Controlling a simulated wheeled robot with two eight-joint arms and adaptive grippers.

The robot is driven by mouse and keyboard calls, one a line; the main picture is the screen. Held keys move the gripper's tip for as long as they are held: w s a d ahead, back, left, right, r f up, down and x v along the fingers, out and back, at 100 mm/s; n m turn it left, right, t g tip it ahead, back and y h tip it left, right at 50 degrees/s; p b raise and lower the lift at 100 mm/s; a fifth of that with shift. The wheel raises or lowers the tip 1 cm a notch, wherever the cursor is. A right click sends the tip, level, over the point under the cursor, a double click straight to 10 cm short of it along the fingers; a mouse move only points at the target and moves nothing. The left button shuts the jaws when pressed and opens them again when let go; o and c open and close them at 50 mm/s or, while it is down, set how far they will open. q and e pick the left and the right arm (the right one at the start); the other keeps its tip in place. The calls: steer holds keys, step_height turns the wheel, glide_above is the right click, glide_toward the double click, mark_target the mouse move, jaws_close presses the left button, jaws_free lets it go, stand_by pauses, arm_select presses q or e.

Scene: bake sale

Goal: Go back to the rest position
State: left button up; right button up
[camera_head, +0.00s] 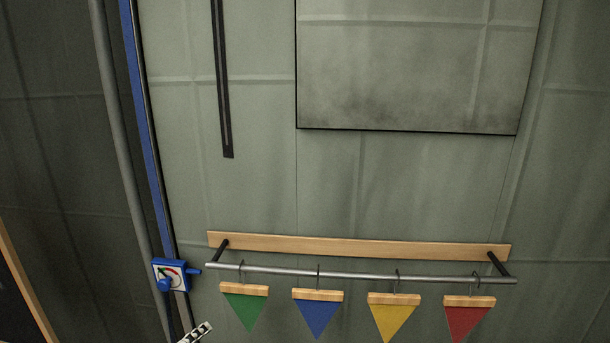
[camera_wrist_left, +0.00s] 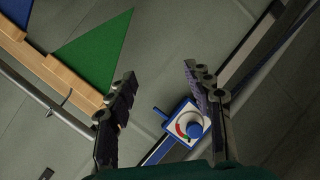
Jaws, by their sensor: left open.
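My left gripper (camera_wrist_left: 158,88) is open and empty in the left wrist view, with its two fingers well apart. One fingertip (camera_head: 196,331) shows at the bottom edge of the head view, below the blue valve box. The green pennant (camera_wrist_left: 98,50) appears beside the left finger in the wrist view; I cannot tell whether they touch. In the head view the green pennant (camera_head: 245,310) hangs from the metal rail by a hook. My right gripper is not in view.
A metal rail (camera_head: 350,275) on a wooden board (camera_head: 360,246) holds blue (camera_head: 318,315), yellow (camera_head: 393,318) and red (camera_head: 467,318) pennants too. A blue box with a dial and knob (camera_head: 171,275) sits on a blue post (camera_head: 147,130) left of the rail. The wall above is mostly clear.

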arm_select(q)
steer(key=s+d+f+m+g+y, duration=0.2)
steer(key=s+d+m+g, duration=0.1)
steer(key=s, duration=0.5)
steer(key=s+d+f+m+g+y, duration=0.1)
steer(key=s+d+m+g+y, duration=0.1)
steer(key=s+d+m, duration=0.2)
steer(key=shift+s+d+f+m+g, duration=0.4)
steer(key=shift+s+d, duration=0.55)
steer(key=shift+s, duration=0.9)
stand_by(0.4)
